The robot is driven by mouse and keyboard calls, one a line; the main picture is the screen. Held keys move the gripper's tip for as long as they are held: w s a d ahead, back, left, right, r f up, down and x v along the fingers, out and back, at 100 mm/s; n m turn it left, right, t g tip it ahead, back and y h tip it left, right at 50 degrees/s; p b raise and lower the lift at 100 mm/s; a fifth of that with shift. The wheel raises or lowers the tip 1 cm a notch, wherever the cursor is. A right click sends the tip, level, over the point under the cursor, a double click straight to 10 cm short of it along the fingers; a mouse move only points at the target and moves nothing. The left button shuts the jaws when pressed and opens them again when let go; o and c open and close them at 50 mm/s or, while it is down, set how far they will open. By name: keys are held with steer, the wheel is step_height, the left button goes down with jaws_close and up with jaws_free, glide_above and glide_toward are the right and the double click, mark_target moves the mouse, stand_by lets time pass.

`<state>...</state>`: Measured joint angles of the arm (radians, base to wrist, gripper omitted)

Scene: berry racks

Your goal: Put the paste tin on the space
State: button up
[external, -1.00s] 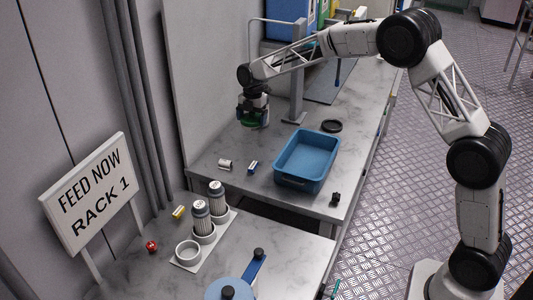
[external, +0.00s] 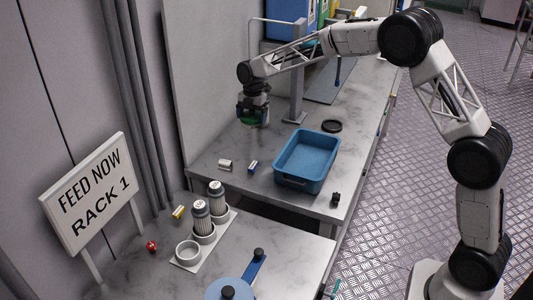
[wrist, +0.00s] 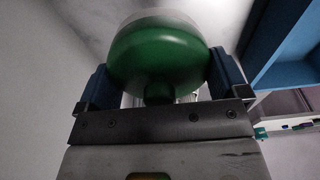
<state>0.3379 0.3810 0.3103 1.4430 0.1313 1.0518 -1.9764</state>
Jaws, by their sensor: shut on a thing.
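My gripper (external: 253,112) is shut on a round green tin (wrist: 158,55), which I take to be the paste tin. In the wrist view the tin sits between the two blue fingers, its green end toward the camera and a pale part beyond it. In the external view the gripper points down over the back bench near the wall panel; I cannot tell the gap under the tin. A white rack (external: 219,235) stands on the front bench. Two of its round holders hold grey-and-white cans (external: 202,216) (external: 216,196). The front holder is an empty space (external: 187,252).
A blue bin (external: 307,160) stands on the back bench, right of my gripper. A grey post (external: 296,95) stands behind it. Small cylinders (external: 225,165) (external: 253,167) lie in front. A sign (external: 92,195) and a red ball (external: 151,246) are left of the rack.

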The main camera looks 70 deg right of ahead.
steer(key=shift+r, duration=0.65)
step_height(320, 180, up, 4)
steer(key=shift+a, duration=0.1)
steer(key=s+a+r+n, duration=0.3)
steer(key=s+a, duration=2.7)
steer(key=s+a+f+n, duration=0.1)
steer(key=s+a+f, duration=0.15)
steer(key=s, duration=0.65)
steer(key=s+a+f+n, duration=0.1)
steer(key=s+a, duration=0.3)
steer(key=s, duration=0.5)
step_height(320, 180, down, 16)
steer(key=shift+w+r+g, duration=0.2)
steer(key=shift+w+g, duration=0.1)
steer(key=shift+w, duration=0.05)
steer(key=shift+w, duration=0.15)
steer(key=shift+w+a+f, duration=0.25)
steer(key=shift+w+a, duration=0.2)
steer(key=shift+w, duration=2.15)
steer(key=shift+w+a+f, duration=0.2)
steer(key=shift+w+a, duration=0.3)
steer(key=shift+w, duration=2.05)
steer(key=shift+w+a+f, duration=0.25)
steer(key=shift+w+a, duration=0.2)
steer(key=shift+w, duration=2.15)
